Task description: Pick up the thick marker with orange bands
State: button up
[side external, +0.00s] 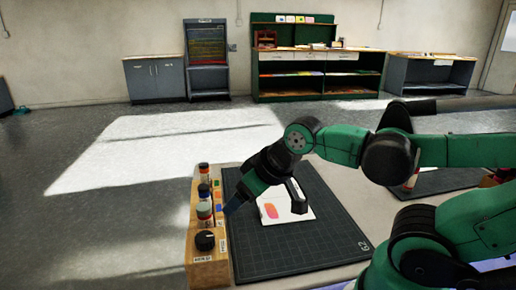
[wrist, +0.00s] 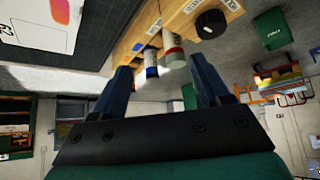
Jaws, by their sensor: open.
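A wooden rack (side external: 203,262) stands along the left edge of the cutting mat and holds several thick, dark-capped markers upright. The farthest marker (side external: 204,169) shows an orange-red band; a nearer one (side external: 204,211) shows a reddish band over a pale body. Which has the orange bands is hard to tell at this size. My gripper (side external: 230,206) is tilted down beside the rack's right side, open and empty. In the wrist view, its blue fingers (wrist: 160,68) are spread, with a blue-banded marker (wrist: 151,62) and a pale, greenish marker (wrist: 173,50) showing between them.
A black-capped marker (side external: 205,240) stands at the rack's near end. A white card with an orange-red patch (side external: 292,210) lies on the dark mat (side external: 265,255) under my arm. The mat's near part is clear. Cabinets stand far off along the wall.

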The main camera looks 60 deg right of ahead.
jog(key=shift+r, duration=0.1)
dwell(0.3)
jog(key=m+g, duration=0.5)
send_near(204, 164)
jog(key=s+a+f, duration=0.2)
jog(key=a, duration=0.1)
jog(key=shift+m+g+h, duration=0.4)
jog(key=shift+m, duration=0.3)
jog(key=w+d+f, duration=0.2)
jog(key=w+f, duration=0.1)
jog(key=shift+w+d+f, duration=0.15)
jog(key=shift+f, duration=0.15)
jog(key=shift+w+d+f, duration=0.2)
jog(key=shift+d+f, duration=0.05)
jog(key=shift+f, duration=0.35)
jog(key=shift+w+d+f, duration=0.1)
jog(key=shift+w+f, duration=0.05)
jog(key=shift+f, duration=1.15)
jog(key=shift+w+d+f, duration=0.1)
jog(key=shift+f, duration=1.2)
grip_shut()
